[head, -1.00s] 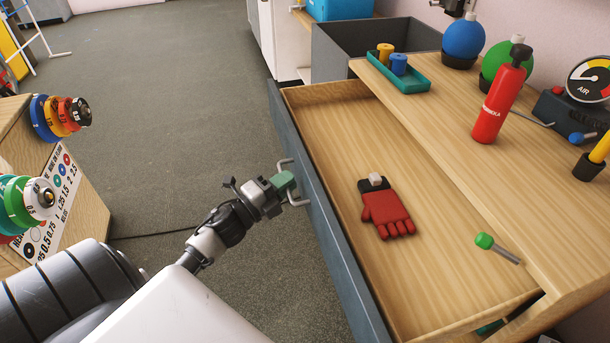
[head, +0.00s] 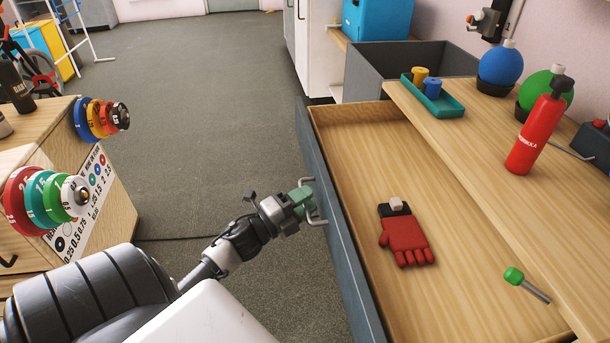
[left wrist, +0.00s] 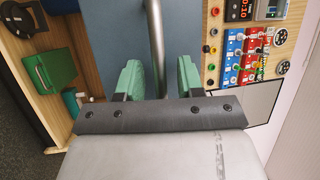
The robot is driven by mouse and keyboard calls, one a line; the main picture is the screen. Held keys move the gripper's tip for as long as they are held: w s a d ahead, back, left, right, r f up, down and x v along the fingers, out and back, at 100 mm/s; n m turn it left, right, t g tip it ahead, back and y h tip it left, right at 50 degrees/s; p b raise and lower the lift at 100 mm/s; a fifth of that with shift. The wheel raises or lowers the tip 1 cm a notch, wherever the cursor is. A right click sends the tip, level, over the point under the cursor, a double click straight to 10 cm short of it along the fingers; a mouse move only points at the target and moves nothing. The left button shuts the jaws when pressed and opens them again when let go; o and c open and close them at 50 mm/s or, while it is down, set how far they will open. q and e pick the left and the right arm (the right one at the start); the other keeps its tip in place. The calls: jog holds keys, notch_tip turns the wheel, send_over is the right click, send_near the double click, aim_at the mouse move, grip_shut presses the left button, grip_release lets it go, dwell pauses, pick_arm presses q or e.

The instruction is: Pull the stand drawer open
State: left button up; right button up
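The stand drawer stands well out from under the wooden stand top (head: 470,140); its blue-grey front (head: 335,210) faces left. A metal U-shaped handle (head: 321,220) is on that front. My left gripper (head: 305,198), with green fingers, is at the handle. In the left wrist view the handle bar (left wrist: 156,45) runs between the two fingers (left wrist: 158,80), with a visible gap on each side, so the gripper looks open around it. A red glove (head: 407,240) and a green-headed tool (head: 527,284) lie in the drawer. My right gripper is not in view.
A teal tray (head: 433,98) with two spools, a red extinguisher (head: 538,130) and blue and green balls stand on the stand top. A wooden box (head: 110,195) with coloured discs is at left. Grey floor (head: 210,120) lies free between.

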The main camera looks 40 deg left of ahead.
pick_arm(q)
jog(key=p+v, duration=0.2)
jog(key=v, duration=0.9)
dwell(0.4)
